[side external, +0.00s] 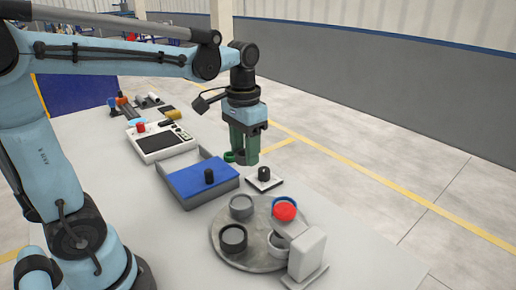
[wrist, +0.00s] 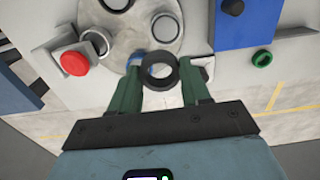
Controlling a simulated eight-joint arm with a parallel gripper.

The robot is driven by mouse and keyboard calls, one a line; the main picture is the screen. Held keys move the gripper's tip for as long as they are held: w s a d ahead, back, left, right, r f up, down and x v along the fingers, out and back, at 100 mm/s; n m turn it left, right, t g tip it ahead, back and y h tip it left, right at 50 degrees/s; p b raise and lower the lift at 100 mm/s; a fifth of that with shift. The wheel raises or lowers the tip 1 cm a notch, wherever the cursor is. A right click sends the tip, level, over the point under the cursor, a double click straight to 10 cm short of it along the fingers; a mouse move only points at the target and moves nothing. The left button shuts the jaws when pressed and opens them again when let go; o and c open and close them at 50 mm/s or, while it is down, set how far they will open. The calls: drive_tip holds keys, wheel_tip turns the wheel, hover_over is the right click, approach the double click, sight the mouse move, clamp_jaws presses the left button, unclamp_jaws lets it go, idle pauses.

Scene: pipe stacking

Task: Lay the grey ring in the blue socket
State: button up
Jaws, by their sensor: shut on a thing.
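My gripper (wrist: 160,88) has green fingers shut on the dark grey ring (wrist: 159,80), which sits between the fingertips in the wrist view. In the side view my gripper (side external: 246,158) is above the table, behind the round plate; the ring cannot be made out there. The blue socket (side external: 279,199) is at the far edge of the round grey plate (side external: 220,224), partly hidden by a red button. In the wrist view a bit of the blue socket (wrist: 135,57) shows beside the ring, mostly covered by the ring and left finger.
Several other sockets, including a dark one (side external: 233,238), stand on the plate. The red button (side external: 285,212) is on a pale stand at its edge. A blue-topped tray (side external: 195,180), a white base with a black peg (side external: 264,173) and a green ring (wrist: 262,58) are nearby.

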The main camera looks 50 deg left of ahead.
drive_tip(key=d, duration=1.5)
drive_tip(key=shift+w+d+f, duration=0.1)
drive_tip(key=shift+d+f, duration=0.15)
drive_tip(key=shift+f, duration=0.05)
drive_tip(key=w+a+f, duration=0.2)
drive_tip(key=a, duration=0.1)
drive_tip(key=w+a+f, duration=0.2)
drive_tip(key=a, duration=0.1)
drive_tip(key=w+a+f, duration=0.2)
drive_tip(key=a+f, duration=0.1)
drive_tip(key=shift+w+a, duration=0.1)
drive_tip(key=shift+w, duration=0.15)
drive_tip(key=shift+f, duration=1.95)
drive_tip(key=shift+f, duration=0.2)
drive_tip(key=shift+f, duration=0.35)
drive_tip(key=o, duration=1.1)
